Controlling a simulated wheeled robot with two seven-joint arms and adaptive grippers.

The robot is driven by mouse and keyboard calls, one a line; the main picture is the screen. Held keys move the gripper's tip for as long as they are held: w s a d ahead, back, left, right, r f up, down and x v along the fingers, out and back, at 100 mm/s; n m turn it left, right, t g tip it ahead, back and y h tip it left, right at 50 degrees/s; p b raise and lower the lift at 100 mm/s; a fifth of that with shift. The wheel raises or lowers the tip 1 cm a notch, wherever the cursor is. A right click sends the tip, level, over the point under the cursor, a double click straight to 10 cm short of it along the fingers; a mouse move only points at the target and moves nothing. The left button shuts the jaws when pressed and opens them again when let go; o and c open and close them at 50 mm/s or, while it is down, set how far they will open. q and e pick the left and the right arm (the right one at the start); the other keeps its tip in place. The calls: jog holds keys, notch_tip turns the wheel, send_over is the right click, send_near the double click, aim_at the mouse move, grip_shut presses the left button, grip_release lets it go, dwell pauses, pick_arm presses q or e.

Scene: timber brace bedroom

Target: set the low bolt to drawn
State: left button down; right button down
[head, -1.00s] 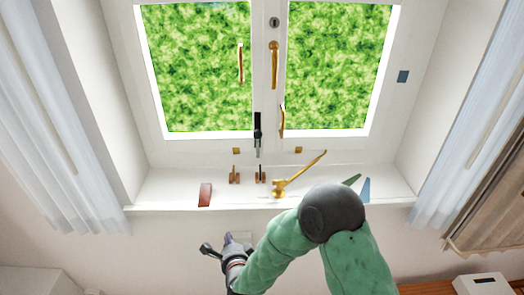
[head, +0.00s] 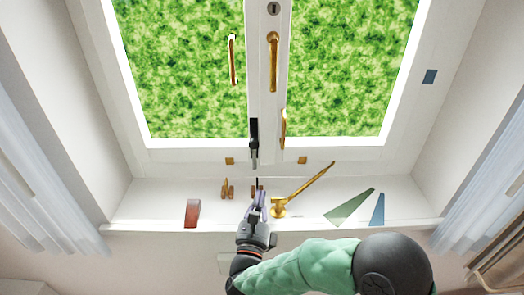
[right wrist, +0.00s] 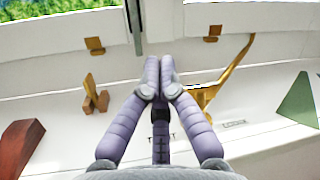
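The low bolt (head: 253,138) is a dark upright fitting with a slim grey rod, low on the window's middle post. The rod (right wrist: 134,22) also shows at the top of the right wrist view, left of centre. My right gripper (head: 262,192) is over the sill, below the bolt and apart from it. In the right wrist view its purple fingers (right wrist: 160,64) come together at the tips, with nothing seen between them. The gripper partly hides a small upright fitting (head: 254,188) on the sill. My left gripper is not in view.
A brass stay (head: 305,184) slants up from the sill just right of my gripper. A red-brown wedge (head: 192,213) and small brass-brown uprights (head: 227,188) stand to the left. Green (head: 350,207) and blue (head: 377,210) wedges lie right. Curtains hang at both sides.

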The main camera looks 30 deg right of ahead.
aim_at(254, 142)
dwell(0.3)
jog(key=w+d+r, duration=0.1)
jog(key=w, duration=0.1)
jog(key=w+d+r, duration=0.2)
jog(key=w, duration=0.1)
jog(key=w+d+r+b, duration=0.1)
jog(key=w+d+r, duration=0.1)
jog(key=w, duration=0.1)
jog(key=shift+w+d, duration=0.1)
jog(key=shift+d, duration=0.15)
jog(key=shift+w+a+r, duration=0.1)
jog(key=shift+w+r, duration=0.1)
jog(key=shift+r, duration=0.15)
jog(key=shift+r, duration=1.75)
